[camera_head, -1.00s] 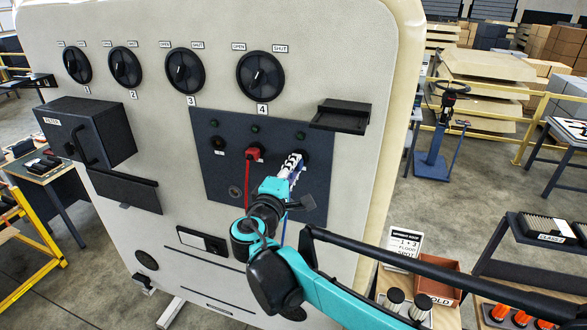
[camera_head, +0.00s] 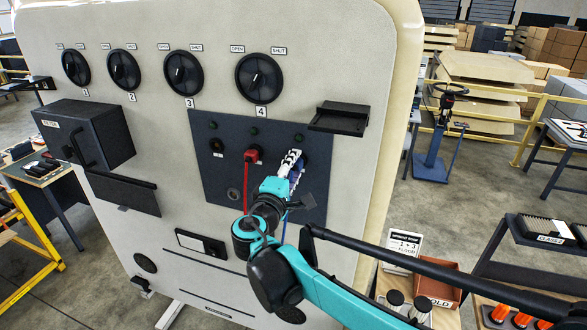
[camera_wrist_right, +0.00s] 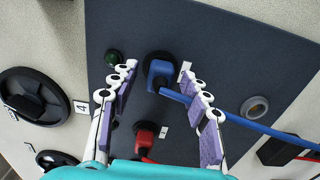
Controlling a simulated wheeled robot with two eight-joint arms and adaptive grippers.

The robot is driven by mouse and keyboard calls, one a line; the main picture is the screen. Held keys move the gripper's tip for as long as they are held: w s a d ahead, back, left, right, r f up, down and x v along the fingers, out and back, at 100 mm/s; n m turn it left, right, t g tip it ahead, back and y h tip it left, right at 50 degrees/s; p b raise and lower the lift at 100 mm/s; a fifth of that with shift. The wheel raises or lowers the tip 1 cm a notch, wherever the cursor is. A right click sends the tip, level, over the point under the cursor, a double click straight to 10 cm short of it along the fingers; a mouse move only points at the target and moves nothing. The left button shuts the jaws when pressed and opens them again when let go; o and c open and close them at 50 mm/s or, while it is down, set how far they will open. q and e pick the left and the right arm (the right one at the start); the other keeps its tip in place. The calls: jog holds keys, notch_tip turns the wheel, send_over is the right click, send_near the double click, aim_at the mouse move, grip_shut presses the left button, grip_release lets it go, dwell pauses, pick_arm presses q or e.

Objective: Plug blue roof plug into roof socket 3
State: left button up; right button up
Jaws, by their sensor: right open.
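The blue roof plug (camera_wrist_right: 160,72) sits in the round black socket at the right end of the dark panel's socket row, the third from the left in the head view. It looks seated, though its exact depth cannot be judged. Its blue cable (camera_wrist_right: 238,118) runs off to the right in the wrist view. My right gripper (camera_wrist_right: 158,74) is open, with one finger on each side of the plug and visible gaps between. In the head view my right gripper (camera_head: 291,163) hides most of the plug. My left gripper is not in view.
A red plug (camera_head: 252,155) sits in the middle socket, with its red cable hanging down. The left socket (camera_head: 217,147) is empty. A black shelf (camera_head: 341,117) juts out at the panel's upper right. Dial 4 (camera_head: 259,78) is above the sockets.

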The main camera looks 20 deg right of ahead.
jog(key=shift+a, duration=0.1)
jog(key=v, duration=1.2)
jog(key=o, duration=1.2)
jog(key=v, duration=0.9)
jog(key=shift+p, duration=0.35)
